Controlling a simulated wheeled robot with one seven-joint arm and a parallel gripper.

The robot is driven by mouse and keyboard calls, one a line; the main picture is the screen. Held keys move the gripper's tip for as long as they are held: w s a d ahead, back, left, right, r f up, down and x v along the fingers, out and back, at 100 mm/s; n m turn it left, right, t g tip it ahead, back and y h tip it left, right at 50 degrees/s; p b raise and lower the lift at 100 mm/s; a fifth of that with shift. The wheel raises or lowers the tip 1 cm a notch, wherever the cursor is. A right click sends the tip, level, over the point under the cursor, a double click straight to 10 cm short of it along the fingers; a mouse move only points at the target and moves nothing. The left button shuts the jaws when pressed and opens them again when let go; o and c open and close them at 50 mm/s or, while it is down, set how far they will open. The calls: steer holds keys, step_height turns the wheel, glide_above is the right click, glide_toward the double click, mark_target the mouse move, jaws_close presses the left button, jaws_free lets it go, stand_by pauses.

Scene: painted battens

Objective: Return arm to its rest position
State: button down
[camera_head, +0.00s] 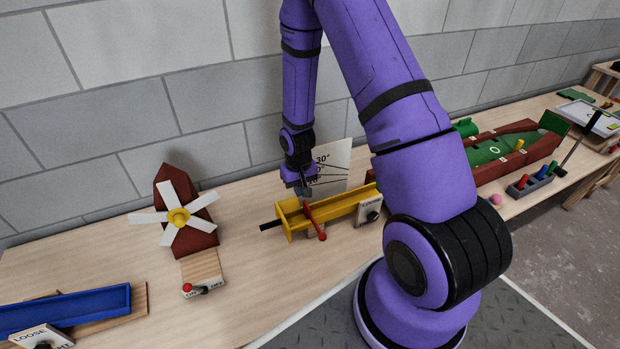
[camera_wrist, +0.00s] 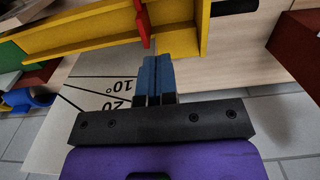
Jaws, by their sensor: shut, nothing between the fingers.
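My purple arm reaches from its base at the lower right of the head view up and over to the table. My gripper (camera_head: 305,190) points down at the yellow trough (camera_head: 339,206), close to its left end. In the wrist view my gripper (camera_wrist: 155,62) has its blue fingers together with nothing between them. A red lever (camera_wrist: 142,22) is just beyond the fingertips; in the head view the red lever (camera_head: 315,222) leans across the trough's near wall. I cannot tell whether the fingers touch the lever.
A white angle board (camera_head: 330,168) stands behind the trough, close to my gripper. A windmill (camera_head: 180,216) stands to the left, and a blue tray (camera_head: 70,310) is at the lower left. A green-and-red board (camera_head: 500,150) is at the right. Bare table lies between windmill and trough.

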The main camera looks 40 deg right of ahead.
steer(key=s+a+r+t, duration=0.1)
steer(key=s+r, duration=0.1)
steer(key=r, duration=1.2)
steer(key=s+a+r+t, duration=0.1)
steer(key=a+r+t, duration=0.1)
steer(key=r, duration=1.2)
steer(key=s+a+r+n+t, duration=0.1)
steer(key=s+r, duration=0.7)
steer(key=s, duration=0.2)
steer(key=s+a+r+n+t, duration=0.1)
steer(key=s+a+r, duration=0.1)
steer(key=s+r, duration=0.7)
steer(key=shift+s+a, duration=0.3)
steer(key=shift+s, duration=0.6)
